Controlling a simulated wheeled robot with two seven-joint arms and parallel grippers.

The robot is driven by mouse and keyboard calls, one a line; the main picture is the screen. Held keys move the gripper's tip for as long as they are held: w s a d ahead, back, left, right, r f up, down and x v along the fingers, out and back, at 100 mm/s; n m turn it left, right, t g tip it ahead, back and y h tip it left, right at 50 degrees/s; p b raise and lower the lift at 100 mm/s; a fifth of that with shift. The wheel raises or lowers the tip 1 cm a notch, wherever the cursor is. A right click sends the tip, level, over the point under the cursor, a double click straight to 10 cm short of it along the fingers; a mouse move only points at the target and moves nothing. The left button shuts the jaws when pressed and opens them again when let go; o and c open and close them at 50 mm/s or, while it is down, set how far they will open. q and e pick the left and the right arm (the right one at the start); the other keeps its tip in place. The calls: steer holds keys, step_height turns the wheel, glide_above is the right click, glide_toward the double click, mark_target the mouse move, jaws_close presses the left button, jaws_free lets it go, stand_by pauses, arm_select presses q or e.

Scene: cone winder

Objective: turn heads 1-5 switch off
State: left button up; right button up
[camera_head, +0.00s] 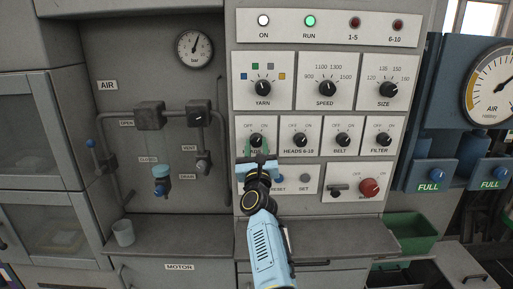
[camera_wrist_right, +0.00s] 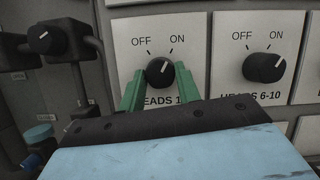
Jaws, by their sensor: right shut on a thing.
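The heads 1-5 switch (camera_wrist_right: 160,71) is a black round knob on a white plate, with OFF printed at upper left and ON at upper right. Its white mark points up and right, towards ON. In the head view the knob (camera_head: 256,139) shows just above my right gripper (camera_head: 257,150). In the right wrist view the green fingers (camera_wrist_right: 159,80) of that gripper stand on the left and right of the knob, shut on it. The gripper partly covers the plate's label. My left gripper is not in view.
The heads 6-10 knob (camera_wrist_right: 265,67) is close on the right, its mark towards ON. Belt (camera_head: 342,139) and filter (camera_head: 383,139) knobs follow. Above, the ON lamp (camera_head: 264,21) and green RUN lamp (camera_head: 310,21) are lit; the 1-5 lamp (camera_head: 355,23) looks dark red. Pipework (camera_head: 187,117) stands at left.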

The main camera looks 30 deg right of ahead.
steer(key=shift+n, duration=0.3)
steer(key=n+y, duration=0.1)
steer(key=n, duration=0.1)
steer(key=n+t+y, duration=0.1)
steer(key=shift+s+d+n+y+p, duration=0.1)
steer(key=shift+d+n+y+p, duration=0.05)
steer(key=shift+n+y+p, duration=0.2)
steer(key=n, duration=0.2)
steer(key=n+y+p, duration=0.1)
steer(key=n, duration=0.1)
steer(key=shift+r+y, duration=0.15)
steer(key=shift+y, duration=0.1)
steer(key=n+y+p, duration=0.1)
steer(key=n+p, duration=0.1)
steer(key=n+y+p, duration=0.1)
steer(key=n, duration=0.2)
steer(key=shift+s+d+r+p, duration=0.1)
steer(key=shift+d+r+p, duration=0.05)
steer(key=shift+p, duration=0.2)
steer(key=shift+n+g+y+p, duration=0.3)
steer(key=shift+n+y+p, duration=0.45)
steer(key=shift+n, duration=0.6)
steer(key=o, duration=1)
steer(key=shift+c, duration=0.2)
steer(key=v, duration=1.3)
steer(key=shift+s+b, duration=0.2)
steer(key=shift+b, duration=0.25)
